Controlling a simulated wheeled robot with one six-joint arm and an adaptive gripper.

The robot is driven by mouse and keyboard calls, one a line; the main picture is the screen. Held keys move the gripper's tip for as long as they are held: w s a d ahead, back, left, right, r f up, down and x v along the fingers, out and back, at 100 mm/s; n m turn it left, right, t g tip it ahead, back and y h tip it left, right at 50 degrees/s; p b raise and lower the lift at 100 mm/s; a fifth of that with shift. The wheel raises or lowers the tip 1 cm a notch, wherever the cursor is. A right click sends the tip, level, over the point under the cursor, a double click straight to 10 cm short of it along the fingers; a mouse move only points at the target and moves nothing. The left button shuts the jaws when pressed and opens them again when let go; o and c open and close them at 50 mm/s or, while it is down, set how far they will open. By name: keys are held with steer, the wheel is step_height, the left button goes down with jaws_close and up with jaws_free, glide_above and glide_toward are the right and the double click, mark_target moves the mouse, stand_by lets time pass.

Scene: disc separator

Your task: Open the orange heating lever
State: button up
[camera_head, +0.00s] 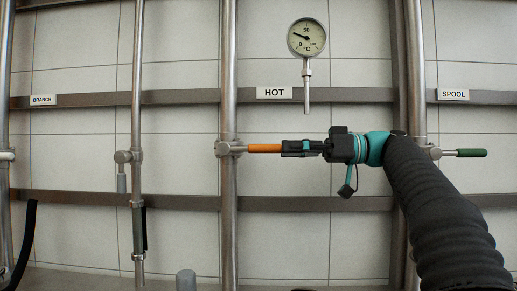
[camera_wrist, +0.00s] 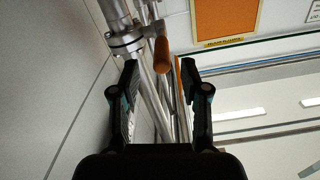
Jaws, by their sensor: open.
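The orange heating lever (camera_head: 264,148) sticks out horizontally to the right from a valve (camera_head: 229,149) on the vertical pipe under the HOT label. In the wrist view the orange lever (camera_wrist: 162,50) shows ahead, in the gap between my fingertips and nearer the top. My gripper (camera_head: 284,147) is at the lever's right end, in line with it. In the wrist view my gripper (camera_wrist: 158,68) is open, its fingers spread to either side of the lever. I cannot tell whether the lever's tip is between the fingers; no grip on it shows.
A gauge (camera_head: 307,38) hangs above my gripper. A green-handled valve (camera_head: 471,153) sits to the right under SPOOL (camera_head: 453,95). Another vertical pipe (camera_head: 138,100) stands to the left. Horizontal rails (camera_head: 180,97) cross the tiled wall. An orange panel (camera_wrist: 226,18) shows in the wrist view.

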glide_toward(231, 149)
steer(key=a, duration=0.2)
steer(key=w+a, duration=0.1)
steer(key=a, duration=0.1)
steer(key=shift+a, duration=0.25)
